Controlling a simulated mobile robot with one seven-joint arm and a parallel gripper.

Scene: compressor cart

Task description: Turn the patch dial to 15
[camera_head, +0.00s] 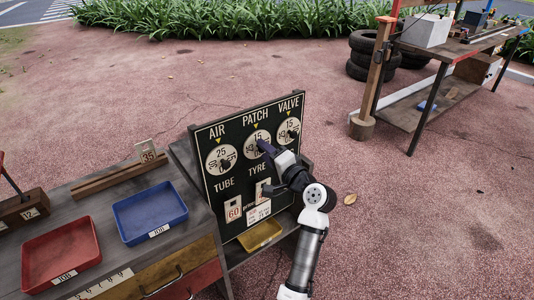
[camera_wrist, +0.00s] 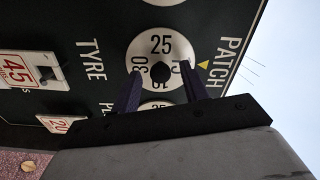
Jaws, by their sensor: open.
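The patch dial (camera_head: 257,137) is the middle of three round white dials on a dark upright board. In the head view, 15 shows at its top, under a yellow marker. In the wrist view, the patch dial (camera_wrist: 158,33) has its marker (camera_wrist: 203,65) on the right; the number there is partly hidden by a finger, and 25 is at the picture's top. In the head view, my gripper (camera_head: 266,147) covers the dial's lower right.
The air dial (camera_head: 221,158) shows 25 at its top and the valve dial (camera_head: 288,130) shows 15. Number cards hang below. A yellow tray (camera_head: 260,235) sits under the board. Blue (camera_head: 150,212) and red (camera_head: 61,256) trays stand on the left bench.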

